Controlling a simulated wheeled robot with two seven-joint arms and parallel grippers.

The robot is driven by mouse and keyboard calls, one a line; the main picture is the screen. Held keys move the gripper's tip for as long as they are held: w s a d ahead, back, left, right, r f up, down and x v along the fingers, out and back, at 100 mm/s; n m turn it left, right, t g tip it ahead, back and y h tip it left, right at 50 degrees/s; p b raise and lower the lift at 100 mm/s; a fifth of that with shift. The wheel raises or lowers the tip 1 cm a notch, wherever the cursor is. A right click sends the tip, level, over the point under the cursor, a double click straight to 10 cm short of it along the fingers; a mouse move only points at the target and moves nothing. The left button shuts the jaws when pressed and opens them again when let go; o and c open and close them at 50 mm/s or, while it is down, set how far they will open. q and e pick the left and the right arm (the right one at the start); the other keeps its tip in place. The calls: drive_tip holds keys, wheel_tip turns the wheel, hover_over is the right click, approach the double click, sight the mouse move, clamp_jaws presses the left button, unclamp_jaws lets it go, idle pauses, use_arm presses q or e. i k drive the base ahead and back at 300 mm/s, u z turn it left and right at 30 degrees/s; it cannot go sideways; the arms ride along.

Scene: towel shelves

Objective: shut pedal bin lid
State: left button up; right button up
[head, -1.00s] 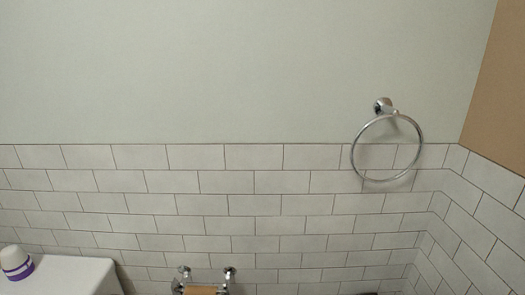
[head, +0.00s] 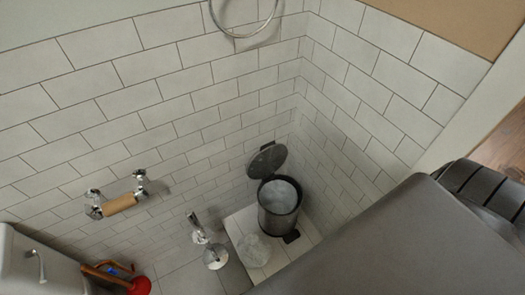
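The pedal bin (head: 278,208) stands on the floor in the corner of the tiled walls. It is a dark cylinder with a pale inside showing at its open top. Its dark round lid (head: 267,160) is raised and leans back toward the wall. A dark pedal (head: 291,237) sticks out at the bin's base. A large dark grey arm part of mine covers the lower right of the head view. Neither gripper's fingers are in view.
A toilet brush holder (head: 216,258) and a clear, pale object (head: 254,249) stand left of the bin. A paper holder (head: 120,204) and towel ring (head: 240,18) are on the wall. A red plunger (head: 139,286) is beside the white cistern (head: 38,262).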

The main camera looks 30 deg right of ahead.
sight(270, 156)
drive_tip(key=u, duration=1.4)
drive_tip(key=k, duration=0.7)
drive_tip(key=z, duration=0.9)
drive_tip(key=i, duration=0.5)
drive_tip(key=u, duration=0.05)
